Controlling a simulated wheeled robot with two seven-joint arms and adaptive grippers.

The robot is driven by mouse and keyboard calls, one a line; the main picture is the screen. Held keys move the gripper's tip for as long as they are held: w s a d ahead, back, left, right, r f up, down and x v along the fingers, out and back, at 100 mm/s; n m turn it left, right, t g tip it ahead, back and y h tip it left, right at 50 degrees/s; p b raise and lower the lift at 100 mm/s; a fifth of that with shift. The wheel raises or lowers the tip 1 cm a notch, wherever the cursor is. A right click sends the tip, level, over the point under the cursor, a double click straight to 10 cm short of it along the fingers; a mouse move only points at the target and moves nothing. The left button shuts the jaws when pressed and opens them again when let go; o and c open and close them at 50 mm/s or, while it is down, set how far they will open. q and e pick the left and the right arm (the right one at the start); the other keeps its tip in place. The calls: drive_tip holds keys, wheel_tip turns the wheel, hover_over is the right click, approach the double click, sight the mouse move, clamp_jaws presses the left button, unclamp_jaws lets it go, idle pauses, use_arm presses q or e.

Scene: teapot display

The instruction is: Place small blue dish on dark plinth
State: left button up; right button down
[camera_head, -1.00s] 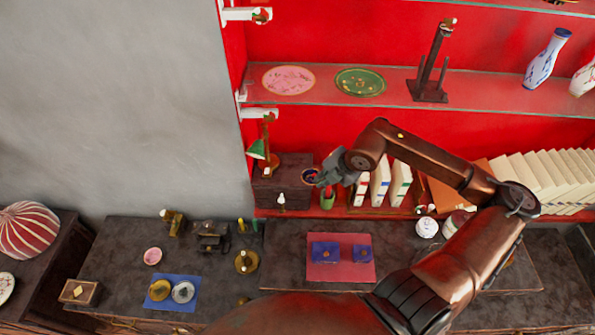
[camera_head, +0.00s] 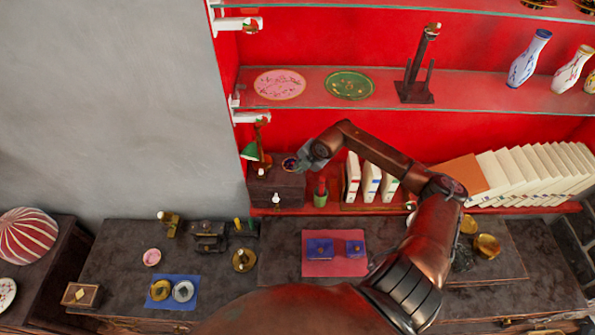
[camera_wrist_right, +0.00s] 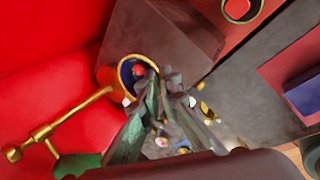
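The small blue dish (camera_head: 289,163) has a blue inside and an orange-gold rim; it also shows in the right wrist view (camera_wrist_right: 124,75), with a red spot in its middle. My right gripper (camera_head: 299,164) is at the dish's right side, its fingers (camera_wrist_right: 156,82) closed over the near rim. The dark plinth (camera_head: 277,190) is a dark box on the red lower shelf; in the wrist view it lies behind the dish (camera_wrist_right: 190,35). The dish is over the plinth's top, toward the right; whether it touches I cannot tell. My left gripper is out of view.
A green-shaded brass lamp (camera_head: 252,151) stands close to the plinth's left. A green pot with a red plant (camera_head: 320,193) and white books (camera_head: 371,182) stand to the right. The glass shelf (camera_head: 310,100) with plates is above. A counter (camera_head: 220,285) with small items lies below.

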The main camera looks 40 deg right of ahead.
drive_tip(key=shift+w+d+f, duration=0.1)
drive_tip(key=shift+w+f, duration=0.2)
drive_tip(key=shift+f, duration=0.1)
wheel_tip(320, 180, down, 2)
drive_tip(key=shift+f+p, duration=0.1)
drive_tip(key=shift+p, duration=0.8)
drive_tip(key=shift+f, duration=0.55)
drive_tip(key=c, duration=2.4)
unclamp_jaws()
